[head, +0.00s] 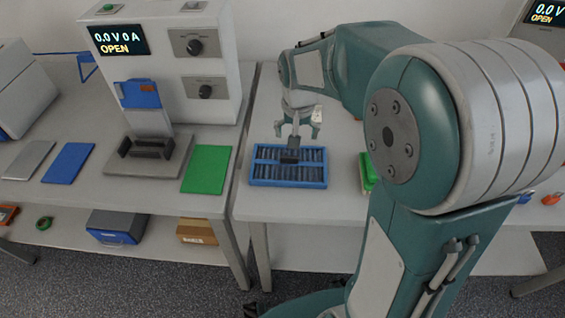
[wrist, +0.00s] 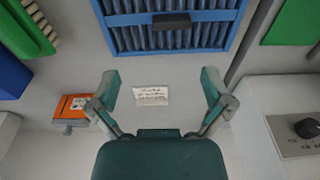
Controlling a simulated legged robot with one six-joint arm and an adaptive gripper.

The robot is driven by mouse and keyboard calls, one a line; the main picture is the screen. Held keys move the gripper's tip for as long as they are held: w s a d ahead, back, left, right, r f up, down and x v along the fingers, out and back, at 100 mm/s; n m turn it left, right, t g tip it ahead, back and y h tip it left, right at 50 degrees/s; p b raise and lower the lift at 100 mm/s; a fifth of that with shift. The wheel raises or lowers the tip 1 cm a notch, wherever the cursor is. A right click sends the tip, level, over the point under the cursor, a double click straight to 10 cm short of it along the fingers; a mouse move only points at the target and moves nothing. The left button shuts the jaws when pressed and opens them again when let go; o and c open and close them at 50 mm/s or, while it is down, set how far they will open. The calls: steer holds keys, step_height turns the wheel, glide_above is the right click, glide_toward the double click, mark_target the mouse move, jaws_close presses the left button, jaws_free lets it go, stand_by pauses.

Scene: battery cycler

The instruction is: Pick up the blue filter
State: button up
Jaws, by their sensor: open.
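The blue filter (head: 288,183) is a flat blue frame with dark slats and a black handle (head: 290,156) in its middle. It lies flat on the right table in the head view. In the wrist view the filter (wrist: 205,38) is at the top, with its handle (wrist: 171,22) facing the camera. My gripper (head: 297,130) is open and empty, above the table near the filter's far side. In the wrist view my gripper's (wrist: 160,86) two fingers are spread wide and apart from the filter.
A green block (head: 367,173) lies right of the filter. On the left table stand a cycler (head: 165,60) with a lit display, a dark holder (head: 150,155) with a blue piece behind it, and green (head: 206,169) and blue (head: 68,163) plates. A gap separates the tables.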

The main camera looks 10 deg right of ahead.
mark_target(288, 157)
steer(key=f, duration=0.2)
steer(key=a+f, duration=0.1)
steer(key=f, duration=0.1)
steer(key=a+f, duration=0.1)
steer(key=f, duration=0.1)
steer(key=shift+w+a+f, duration=0.15)
steer(key=shift+w+f, duration=0.05)
steer(key=shift+f, duration=0.15)
steer(key=shift+w+d+f, duration=0.1)
steer(key=shift+d+f, duration=0.1)
steer(key=shift+f, duration=0.3)
steer(key=shift+w+d+f, duration=0.1)
steer(key=shift+d+f, duration=0.1)
steer(key=shift+f, duration=0.25)
steer(key=shift+d+f, duration=0.2)
steer(key=shift+d, duration=0.05)
steer(key=shift+a, duration=0.35)
steer(key=c, duration=1.1)
